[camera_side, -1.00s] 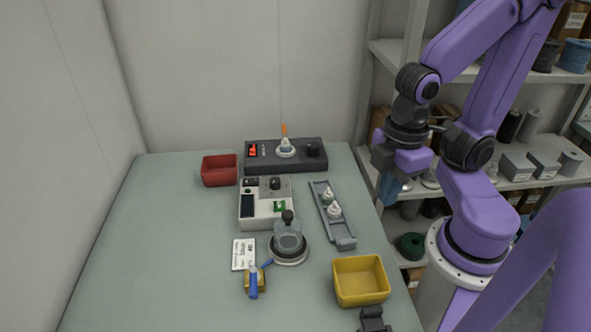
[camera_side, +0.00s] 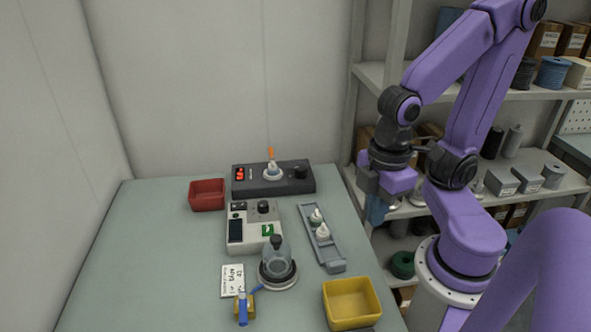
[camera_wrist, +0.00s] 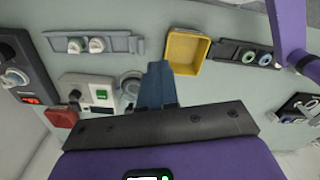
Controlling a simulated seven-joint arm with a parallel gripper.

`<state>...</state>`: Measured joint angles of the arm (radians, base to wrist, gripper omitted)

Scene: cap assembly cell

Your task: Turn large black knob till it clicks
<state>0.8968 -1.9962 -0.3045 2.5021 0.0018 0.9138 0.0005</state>
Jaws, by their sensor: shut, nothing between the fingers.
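A black knob (camera_side: 300,172) stands on the right of a dark control box (camera_side: 273,188) with a red display and an orange-tipped piece in a white holder. Another black knob (camera_side: 263,207) stands on the pale grey unit (camera_side: 262,240) with a green switch; it also shows in the wrist view (camera_wrist: 74,95). I cannot tell from size which is the large one. My gripper (camera_side: 376,217) hangs right of the bench edge, clear of both knobs. In the wrist view its blue fingers (camera_wrist: 158,66) are together, with nothing between them.
A glass dome with a black top (camera_side: 277,260) stands in front of the grey unit. A rail (camera_side: 332,262) with white-tipped pieces, a yellow bin (camera_side: 350,285), a red bin (camera_side: 207,206) and a label card (camera_side: 232,281) are on the bench. Shelves (camera_side: 490,85) stand behind my arm.

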